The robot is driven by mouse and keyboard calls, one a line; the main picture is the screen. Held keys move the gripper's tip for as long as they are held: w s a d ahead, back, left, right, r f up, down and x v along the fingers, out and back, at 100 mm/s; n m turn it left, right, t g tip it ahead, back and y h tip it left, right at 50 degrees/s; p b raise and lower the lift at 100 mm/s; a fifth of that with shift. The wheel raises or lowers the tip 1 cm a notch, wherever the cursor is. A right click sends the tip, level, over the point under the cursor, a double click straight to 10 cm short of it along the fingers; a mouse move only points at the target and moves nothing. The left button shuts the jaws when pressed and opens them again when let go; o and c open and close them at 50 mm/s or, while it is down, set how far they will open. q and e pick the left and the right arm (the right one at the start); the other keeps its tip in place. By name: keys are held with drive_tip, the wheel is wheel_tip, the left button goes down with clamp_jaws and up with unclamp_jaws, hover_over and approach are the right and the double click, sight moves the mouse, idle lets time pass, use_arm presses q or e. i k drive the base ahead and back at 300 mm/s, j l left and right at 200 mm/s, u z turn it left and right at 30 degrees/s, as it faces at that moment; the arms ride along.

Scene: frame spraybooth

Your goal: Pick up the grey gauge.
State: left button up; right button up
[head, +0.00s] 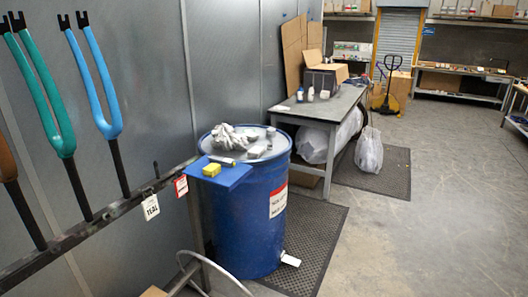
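A blue drum (245,222) stands left of the middle of the head view, with several small things on its grey lid (205,147). A small pale grey block (257,151) lies on the lid towards the front right. A small grey and dark piece (222,160) lies at the back edge of a blue board (232,176) that juts out over the drum's front. Either could be the grey gauge; they are too small to tell. Neither gripper is in view.
A crumpled whitish rag or gloves (232,137) and a yellow block (211,170) are close by. A rail with teal (52,110) and blue (98,80) forks runs along the left. A workbench (330,105) stands behind.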

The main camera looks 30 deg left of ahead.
sight(222, 161)
drive_tip(key=i+u, duration=0.1)
drive_tip(key=i, duration=0.45)
drive_tip(key=i+l+u, duration=0.1)
drive_tip(key=i, duration=0.45)
drive_tip(key=i+l, duration=0.15)
drive_tip(key=i, duration=0.45)
drive_tip(key=j+u, duration=0.05)
